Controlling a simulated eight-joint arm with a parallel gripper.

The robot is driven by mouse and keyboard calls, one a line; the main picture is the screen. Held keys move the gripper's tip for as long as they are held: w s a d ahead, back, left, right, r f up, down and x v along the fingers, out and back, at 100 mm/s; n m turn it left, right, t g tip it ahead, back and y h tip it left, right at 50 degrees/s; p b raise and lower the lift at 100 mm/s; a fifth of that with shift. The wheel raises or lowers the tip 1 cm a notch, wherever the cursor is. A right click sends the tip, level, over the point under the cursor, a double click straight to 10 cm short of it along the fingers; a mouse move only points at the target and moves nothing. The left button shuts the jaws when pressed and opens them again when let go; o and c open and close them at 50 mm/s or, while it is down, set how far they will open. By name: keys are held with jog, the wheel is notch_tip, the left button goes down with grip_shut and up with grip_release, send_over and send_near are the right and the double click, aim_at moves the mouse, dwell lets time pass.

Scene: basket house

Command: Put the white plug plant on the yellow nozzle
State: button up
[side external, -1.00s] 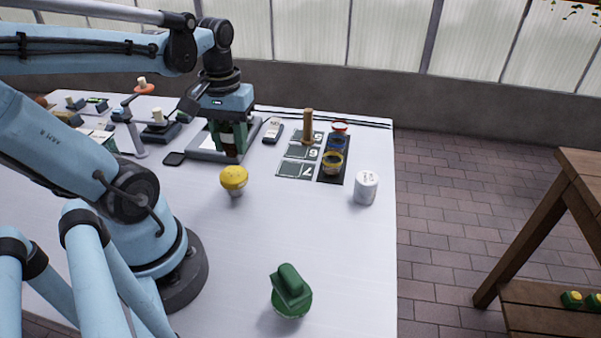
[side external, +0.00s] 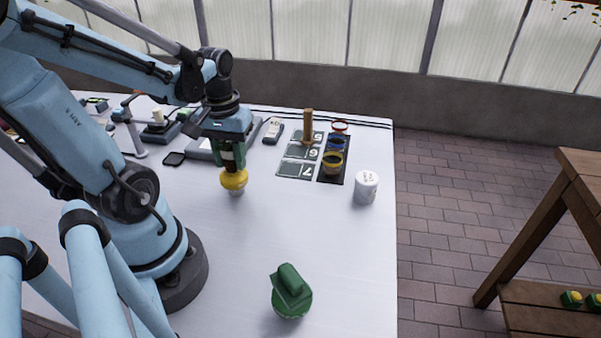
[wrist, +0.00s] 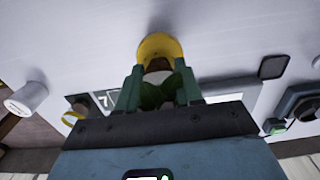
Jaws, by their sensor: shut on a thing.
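My gripper (side external: 232,165) is shut on the plug plant, of which green leaves (wrist: 160,92) and a brown and white part (wrist: 158,68) show between the fingers in the wrist view. The yellow nozzle (side external: 234,181) stands on the white table with a pale lower part. My fingertips are directly above it in the side view, and it also shows just beyond them in the wrist view (wrist: 158,44). I cannot tell whether the plant touches the nozzle. The fingers hide most of the plant.
A white jar (side external: 366,188) stands near the table's right edge. A black tray (side external: 326,173) with coloured rings lies beside number cards (side external: 296,169). A green object (side external: 290,294) stands at the front. A flat device (side external: 206,150) lies behind my gripper. The table between is clear.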

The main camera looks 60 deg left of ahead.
jog(key=shift+f, duration=0.15)
jog(key=o, duration=1)
notch_tip(320, 180, up, 12)
jog(key=shift+r, duration=0.1)
jog(key=w+d+f+m+t, duration=0.5)
jog(key=w+d+m+t, duration=0.2)
jog(key=d, duration=0.5)
jog(key=shift+w+d+m, duration=0.4)
jog(key=shift+w+m, duration=0.6)
jog(key=shift+w, duration=0.1)
